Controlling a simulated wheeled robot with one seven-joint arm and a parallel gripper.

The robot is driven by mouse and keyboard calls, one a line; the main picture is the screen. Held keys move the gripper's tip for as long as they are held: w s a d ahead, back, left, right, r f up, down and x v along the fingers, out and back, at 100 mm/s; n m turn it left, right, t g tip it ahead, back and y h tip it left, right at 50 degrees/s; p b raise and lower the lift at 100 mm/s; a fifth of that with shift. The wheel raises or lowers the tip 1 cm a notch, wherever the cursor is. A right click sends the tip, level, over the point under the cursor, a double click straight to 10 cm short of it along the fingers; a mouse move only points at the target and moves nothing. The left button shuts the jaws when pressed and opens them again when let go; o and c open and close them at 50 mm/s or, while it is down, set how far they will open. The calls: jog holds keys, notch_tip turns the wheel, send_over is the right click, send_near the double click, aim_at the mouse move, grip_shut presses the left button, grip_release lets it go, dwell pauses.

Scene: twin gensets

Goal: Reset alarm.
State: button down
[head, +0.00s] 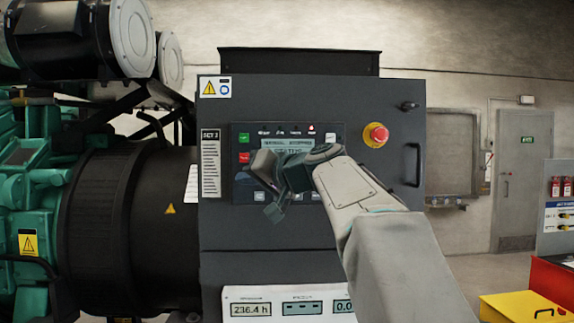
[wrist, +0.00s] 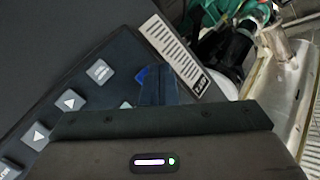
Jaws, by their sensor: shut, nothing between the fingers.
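The control panel (head: 238,181) is on the front of a dark grey genset cabinet (head: 308,228). Its display (head: 288,143) shows text, partly legible as "stopped". A small red light (head: 311,127) shows above it. A green button (head: 244,138) and a red button (head: 244,157) are at the panel's left, and a pale button (head: 330,137) at its upper right. My gripper (head: 262,182) is shut and empty in front of the panel, hiding its middle. In the wrist view, grey arrow buttons (wrist: 70,100) and a blue button (wrist: 142,76) lie near the fingers (wrist: 156,86); contact cannot be told.
A red emergency stop (head: 376,135) on a yellow base is right of the panel, with a black door handle (head: 413,165) beyond it. The green engine (head: 35,170) stands left. A yellow box (head: 515,308) is at lower right. A meter strip (head: 290,292) is below.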

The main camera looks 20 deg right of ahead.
jog(key=shift+w+d, duration=0.1)
jog(key=shift+w, duration=0.25)
jog(key=shift+w+d, duration=0.15)
jog(key=shift+w, duration=0.25)
dwell(0.7)
jog(key=shift+s, duration=0.1)
jog(key=shift+s+a+b, duration=0.3)
jog(key=shift+s+b, duration=0.25)
jog(key=shift+s, duration=0.2)
jog(key=s+b, duration=0.1)
jog(key=s, duration=0.1)
jog(key=s+a+b, duration=0.1)
jog(key=s+b, duration=0.1)
jog(key=s, duration=0.1)
jog(key=shift+s+a, duration=0.35)
jog(key=shift+a, duration=0.05)
dwell(0.5)
